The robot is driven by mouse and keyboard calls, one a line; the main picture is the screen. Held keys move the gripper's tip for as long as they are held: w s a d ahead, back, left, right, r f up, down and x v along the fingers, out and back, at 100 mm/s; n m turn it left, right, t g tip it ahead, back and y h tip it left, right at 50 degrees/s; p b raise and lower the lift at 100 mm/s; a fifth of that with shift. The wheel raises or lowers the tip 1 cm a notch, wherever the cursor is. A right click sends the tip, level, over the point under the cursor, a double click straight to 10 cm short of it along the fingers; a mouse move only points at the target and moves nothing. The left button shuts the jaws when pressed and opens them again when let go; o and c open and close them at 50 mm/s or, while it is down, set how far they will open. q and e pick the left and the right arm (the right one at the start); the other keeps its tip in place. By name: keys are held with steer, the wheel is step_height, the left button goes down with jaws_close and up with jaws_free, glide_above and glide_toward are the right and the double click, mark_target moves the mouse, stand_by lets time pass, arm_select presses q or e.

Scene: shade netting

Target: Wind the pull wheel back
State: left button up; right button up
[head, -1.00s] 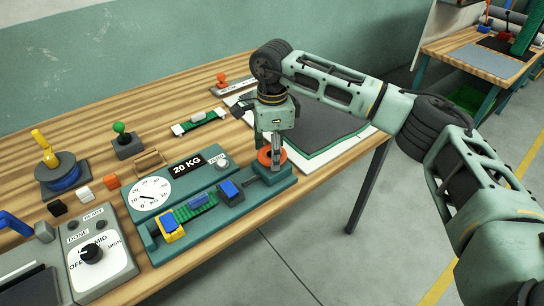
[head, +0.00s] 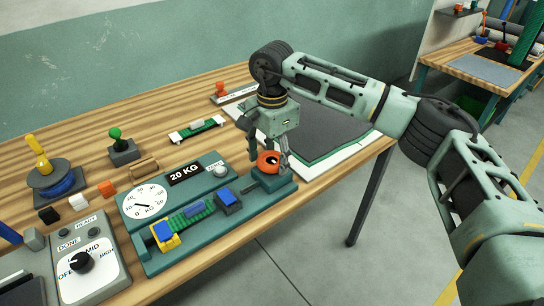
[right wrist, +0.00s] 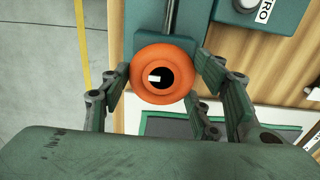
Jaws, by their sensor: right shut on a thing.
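The orange pull wheel (head: 268,161) sits at the right end of the teal pull tester (head: 205,225), which has a round dial (head: 146,201) and a 20 KG label. My right gripper (head: 267,158) reaches down over the wheel from above and is shut on it. In the right wrist view the wheel (right wrist: 165,74) lies between the two fingers, its dark centre hole facing the camera. A green strip (head: 194,214) lies between a yellow-and-blue clamp (head: 164,236) and a blue clamp (head: 229,200) on the tester. My left gripper is not in view.
A grey control box (head: 80,262) with a black knob stands at front left. Behind the tester are a green-knobbed lever (head: 116,140) and another green strip piece (head: 196,129). A dark sheet on a white board (head: 325,165) lies right of the wheel.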

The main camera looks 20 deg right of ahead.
mark_target(272, 160)
steer(key=shift+s, duration=0.1)
steer(key=o, duration=1.1)
steer(key=shift+r, duration=0.1)
step_height(272, 160, up, 12)
steer(key=shift+f, duration=0.2)
